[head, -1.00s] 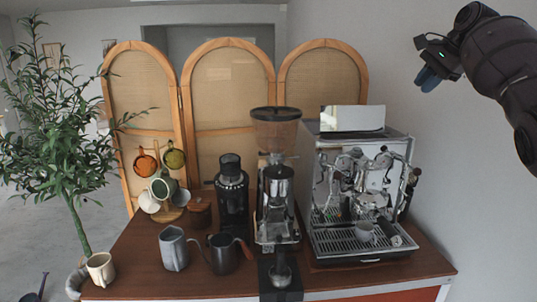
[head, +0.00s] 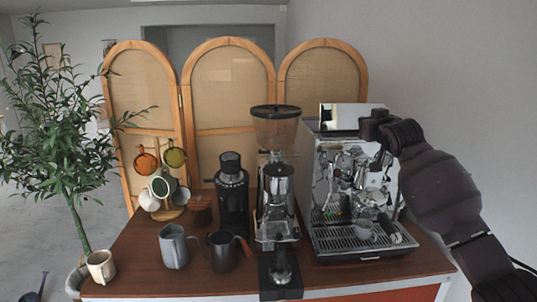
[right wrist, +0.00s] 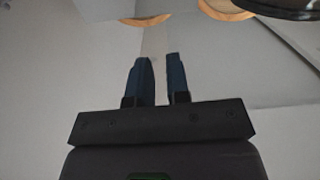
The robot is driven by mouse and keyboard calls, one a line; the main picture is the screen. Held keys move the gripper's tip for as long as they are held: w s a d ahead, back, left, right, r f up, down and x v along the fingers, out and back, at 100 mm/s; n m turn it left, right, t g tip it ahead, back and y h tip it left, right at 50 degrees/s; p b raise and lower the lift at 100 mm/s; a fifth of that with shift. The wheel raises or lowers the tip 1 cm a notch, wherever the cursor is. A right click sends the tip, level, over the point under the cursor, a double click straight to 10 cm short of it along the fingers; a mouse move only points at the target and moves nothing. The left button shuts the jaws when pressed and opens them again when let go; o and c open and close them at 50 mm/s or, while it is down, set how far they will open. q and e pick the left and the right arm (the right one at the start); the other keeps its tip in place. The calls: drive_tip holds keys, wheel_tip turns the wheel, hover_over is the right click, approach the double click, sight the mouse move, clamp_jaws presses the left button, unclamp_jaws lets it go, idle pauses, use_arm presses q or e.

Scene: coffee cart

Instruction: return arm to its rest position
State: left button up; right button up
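My right arm reaches in from the right edge of the head view, its far end in front of the upper right of the espresso machine. I cannot make out its fingers there. In the right wrist view my right gripper (right wrist: 160,62) has its two blue fingers a small gap apart, with nothing between them. Grey wall and floor-like surfaces lie beyond the fingertips. My left gripper and left arm are not in view.
The espresso machine (head: 360,240) stands at the cart's right, with a small cup (head: 363,229) on its tray. Grinders (head: 275,185), a grey pitcher (head: 174,247), a dark pitcher (head: 222,252), a cream mug (head: 101,267) and a mug tree (head: 165,213) share the wooden top (head: 140,270).

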drive_tip(key=s+a+f+n+y, duration=0.1)
drive_tip(key=s+a+f+n, duration=0.1)
drive_tip(key=s+f, duration=0.9)
drive_tip(key=s+a+f+n, duration=0.1)
drive_tip(key=s+f, duration=0.6)
drive_tip(key=f, duration=0.8)
drive_tip(key=s+d+f+m+g+h+b, duration=0.1)
drive_tip(key=s+f+m+g, duration=0.1)
drive_tip(key=s+f, duration=1.1)
drive_tip(key=s+d+f+m+g+h+b, duration=0.1)
drive_tip(key=s+d+f+m+g+h, duration=0.1)
drive_tip(key=s+f, duration=1.2)
drive_tip(key=s+g, duration=0.1)
drive_tip(key=s, duration=0.4)
drive_tip(key=shift+d+g, duration=0.2)
drive_tip(key=shift+g, duration=0.2)
